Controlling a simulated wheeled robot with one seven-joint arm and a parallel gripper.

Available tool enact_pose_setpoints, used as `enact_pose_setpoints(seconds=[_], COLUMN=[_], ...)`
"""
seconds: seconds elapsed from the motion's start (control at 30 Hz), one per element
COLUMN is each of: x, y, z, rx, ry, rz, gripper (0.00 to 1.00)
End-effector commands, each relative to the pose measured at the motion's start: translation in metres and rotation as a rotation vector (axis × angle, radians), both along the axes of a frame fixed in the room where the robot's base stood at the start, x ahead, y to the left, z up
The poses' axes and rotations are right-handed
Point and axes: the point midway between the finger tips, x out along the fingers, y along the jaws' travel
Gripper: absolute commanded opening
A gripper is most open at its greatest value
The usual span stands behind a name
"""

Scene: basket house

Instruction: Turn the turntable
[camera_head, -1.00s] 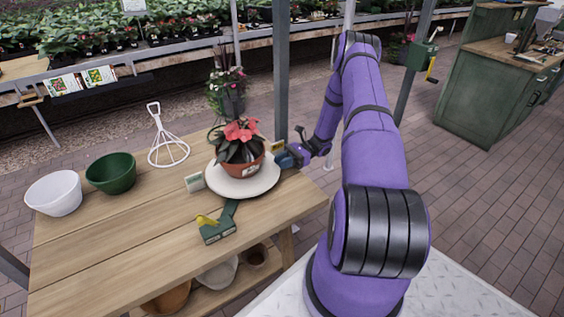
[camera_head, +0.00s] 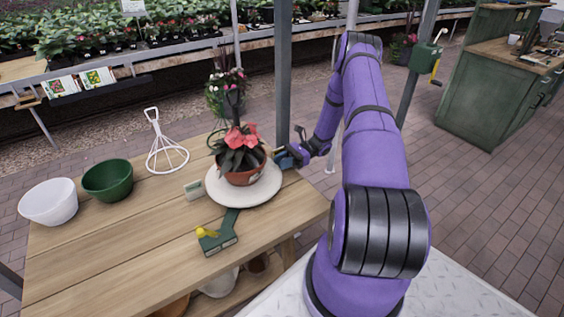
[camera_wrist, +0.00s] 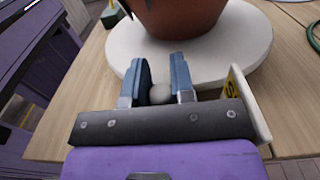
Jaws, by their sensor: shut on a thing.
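The turntable (camera_head: 262,192) is a round cream disc near the right end of the wooden table, and it fills the upper part of the wrist view (camera_wrist: 122,42). A terracotta pot (camera_head: 243,176) with a red-flowered plant (camera_head: 239,145) stands upright on it. My gripper (camera_head: 285,157) is at the turntable's right edge, low beside the rim. In the wrist view its two blue fingers (camera_wrist: 161,66) are on either side of a small round grey knob (camera_wrist: 159,94) and shut on it. How the knob joins the disc is hidden.
A green device with a yellow part (camera_head: 216,238) lies in front of the disc. A white wire stand (camera_head: 166,155), green bowl (camera_head: 108,181) and white bowl (camera_head: 48,203) are further left. A metal post (camera_head: 282,75) rises behind my gripper.

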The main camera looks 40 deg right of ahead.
Motion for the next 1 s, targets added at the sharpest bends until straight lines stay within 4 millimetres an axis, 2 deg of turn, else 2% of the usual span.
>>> enact_pose_setpoints(seconds=[0.37, 0.4, 0.47, 0.5, 0.83, 1.0], x=[-0.001, -0.001, -0.001, -0.001, -0.001, -0.004], y=[-0.004, -0.004, -0.003, -0.003, -0.005, -0.027], z=[0.000, 0.000, 0.000, 0.000, 0.000, 0.000], rx=[-0.005, -0.005, -0.004, -0.004, -0.001, -0.003], ry=[0.001, 0.001, 0.001, 0.001, 0.000, 0.000], rz=[-0.005, -0.005, -0.005, -0.004, -0.003, -0.004], gripper=[0.00, 0.32, 0.46, 0.48, 0.48, 0.48])
